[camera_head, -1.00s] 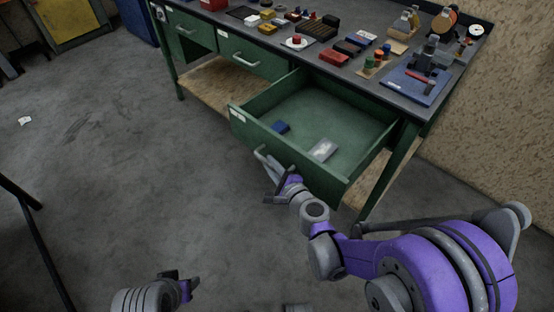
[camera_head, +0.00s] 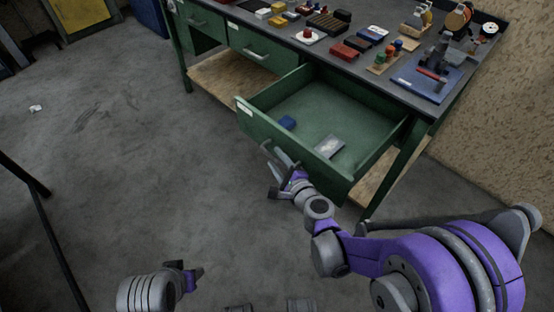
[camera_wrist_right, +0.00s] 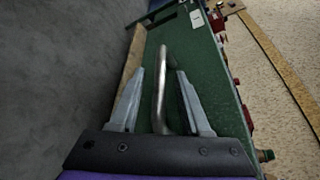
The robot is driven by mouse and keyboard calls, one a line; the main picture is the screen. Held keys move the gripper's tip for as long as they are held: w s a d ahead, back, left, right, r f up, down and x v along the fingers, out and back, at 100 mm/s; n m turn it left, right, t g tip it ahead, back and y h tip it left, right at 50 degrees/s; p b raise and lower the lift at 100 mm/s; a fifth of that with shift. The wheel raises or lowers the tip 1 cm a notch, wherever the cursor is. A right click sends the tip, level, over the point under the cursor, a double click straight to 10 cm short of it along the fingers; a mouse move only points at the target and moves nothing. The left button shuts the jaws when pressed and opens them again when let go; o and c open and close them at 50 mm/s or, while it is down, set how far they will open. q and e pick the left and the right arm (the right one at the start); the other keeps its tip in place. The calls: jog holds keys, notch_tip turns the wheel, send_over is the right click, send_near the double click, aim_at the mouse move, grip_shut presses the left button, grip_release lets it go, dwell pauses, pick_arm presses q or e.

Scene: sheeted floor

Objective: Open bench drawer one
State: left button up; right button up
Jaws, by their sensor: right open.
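The green bench (camera_head: 300,60) has a row of drawers under its dark top. The right-hand drawer (camera_head: 345,185) is pulled well out, with a blue box (camera_head: 287,122) and a pale flat item (camera_head: 329,147) inside. My right gripper (camera_head: 279,178) is at the handle (camera_head: 271,152) of this drawer. In the right wrist view, the open fingers (camera_wrist_right: 162,105) stand on either side of the metal handle bar (camera_wrist_right: 162,75), apart from it. The other two drawers, middle (camera_head: 262,50) and left (camera_head: 198,22), are shut. My left gripper (camera_head: 190,275) is low at the left, its jaws unclear.
The bench top carries a red box (camera_head: 343,51), a blue plate with a device (camera_head: 428,82) and several small parts. A speckled wall (camera_head: 490,135) stands at the right. The grey floor (camera_head: 140,150) left of the drawer is mostly clear.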

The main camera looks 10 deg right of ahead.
pick_arm(q)
jog(key=shift+r+p, duration=0.6)
jog(key=shift+r, duration=0.15)
pick_arm(e)
jog(key=v, duration=1)
jog(key=shift+s, duration=0.35)
jog(key=shift+d+r, duration=0.1)
jog(key=s+a+f+n+g, duration=0.1)
jog(key=s+a+n+g, duration=0.1)
jog(key=s+n+g, duration=0.8)
jog(key=s+d+f+n+h, duration=0.2)
jog(key=s+d+n+h, duration=0.3)
jog(key=s+d+n, duration=0.4)
pick_arm(q)
notch_tip(320, 180, up, 19)
jog(key=w+p, duration=0.2)
jog(key=p, duration=1.4)
jog(key=shift+f+t+p, duration=0.15)
jog(key=shift+t+p, duration=0.2)
jog(key=shift+t, duration=0.05)
pick_arm(e)
notch_tip(320, 180, up, 19)
jog(key=w+n, duration=0.1)
jog(key=w, duration=0.1)
jog(key=shift+w+d+n+t, duration=0.3)
jog(key=shift+w, duration=0.1)
